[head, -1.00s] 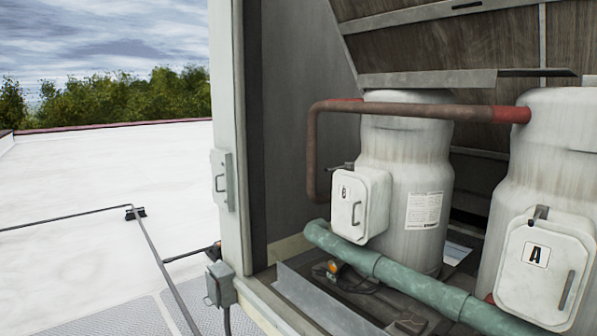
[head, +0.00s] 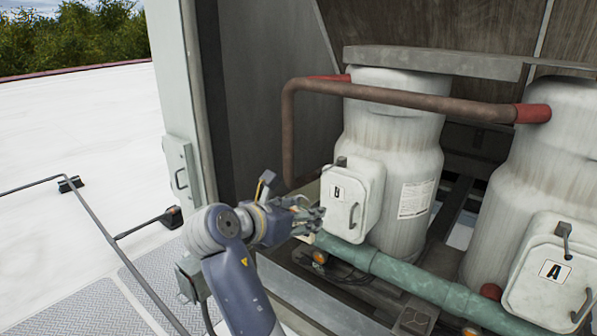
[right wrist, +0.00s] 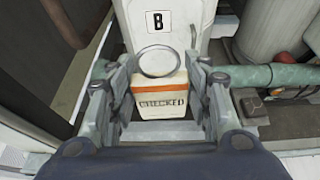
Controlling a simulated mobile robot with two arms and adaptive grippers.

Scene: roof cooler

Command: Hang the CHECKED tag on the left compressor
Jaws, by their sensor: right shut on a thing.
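The left compressor (head: 392,140) is a pale weathered tank with a white box marked B (head: 353,205) on its front. A small dark hook (head: 341,162) sits at the top of that box. My right gripper (head: 312,215) is just left of the box's lower part. The tag's round ring (right wrist: 159,62) stands up over the lower face of box B (right wrist: 165,30). The hook is outside the wrist view. My left gripper is not in view.
The right compressor (head: 535,180) carries a box marked A (head: 552,272). A brown pipe (head: 400,98) crosses above box B and drops at its left. A green pipe (head: 400,278) runs below. The cabinet post (head: 178,90) stands at the left.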

